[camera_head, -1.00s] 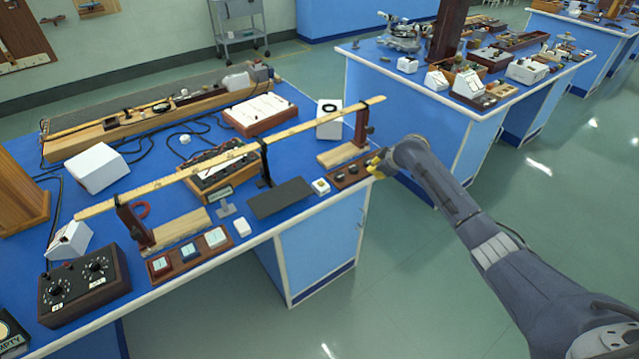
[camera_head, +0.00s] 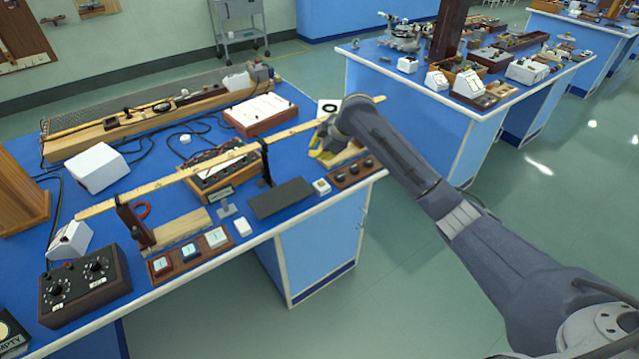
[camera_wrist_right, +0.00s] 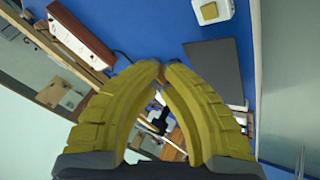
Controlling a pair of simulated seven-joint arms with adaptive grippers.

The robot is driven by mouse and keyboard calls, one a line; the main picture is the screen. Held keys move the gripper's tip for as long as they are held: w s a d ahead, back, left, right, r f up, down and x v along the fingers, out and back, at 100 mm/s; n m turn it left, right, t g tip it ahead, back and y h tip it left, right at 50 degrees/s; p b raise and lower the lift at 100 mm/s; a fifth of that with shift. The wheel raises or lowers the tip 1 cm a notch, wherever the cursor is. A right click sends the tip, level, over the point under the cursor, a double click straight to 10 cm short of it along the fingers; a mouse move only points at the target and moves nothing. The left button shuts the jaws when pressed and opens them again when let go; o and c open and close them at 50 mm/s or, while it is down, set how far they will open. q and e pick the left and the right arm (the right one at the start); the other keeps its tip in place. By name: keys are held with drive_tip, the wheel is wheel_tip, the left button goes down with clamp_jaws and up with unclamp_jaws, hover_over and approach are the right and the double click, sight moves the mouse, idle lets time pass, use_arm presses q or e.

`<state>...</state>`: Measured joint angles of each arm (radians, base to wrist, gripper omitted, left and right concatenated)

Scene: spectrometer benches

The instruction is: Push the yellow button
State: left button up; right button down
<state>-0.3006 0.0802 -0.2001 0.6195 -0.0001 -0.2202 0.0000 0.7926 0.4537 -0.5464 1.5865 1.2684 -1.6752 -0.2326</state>
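The yellow button sits on a small white box (camera_head: 321,187) near the bench's front edge, beside a dark flat plate (camera_head: 281,198). In the right wrist view the yellow square button (camera_wrist_right: 209,11) shows at the top, right of centre and beyond the fingertips. My right gripper (camera_head: 319,150) is above the bench, higher in the picture than the button and apart from it. Its yellow fingers (camera_wrist_right: 161,64) are closed with their tips together, and nothing shows between the tips. My left gripper is not in view.
A long wooden beam (camera_head: 210,166) on posts runs across the bench, close to my right gripper. A dark box with knobs (camera_head: 352,174) lies right of the button, and a small white block (camera_head: 242,227) lies left along the front edge.

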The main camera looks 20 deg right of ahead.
drive_tip(key=shift+f, duration=0.1)
idle(0.3)
approach(317, 182)
drive_tip(key=shift+w+a+f, duration=0.45)
drive_tip(key=shift+w+f, duration=0.1)
drive_tip(key=shift+w, duration=0.3)
drive_tip(key=shift+w+a+f, duration=0.5)
drive_tip(key=shift+w, duration=0.3)
drive_tip(key=shift+w+a+f, duration=0.45)
drive_tip(key=shift+w+f, duration=0.1)
drive_tip(key=shift+w, duration=0.3)
drive_tip(key=c, duration=2.1)
unclamp_jaws()
clamp_jaws()
drive_tip(key=shift+f, duration=0.2)
drive_tip(key=shift+f, duration=0.25)
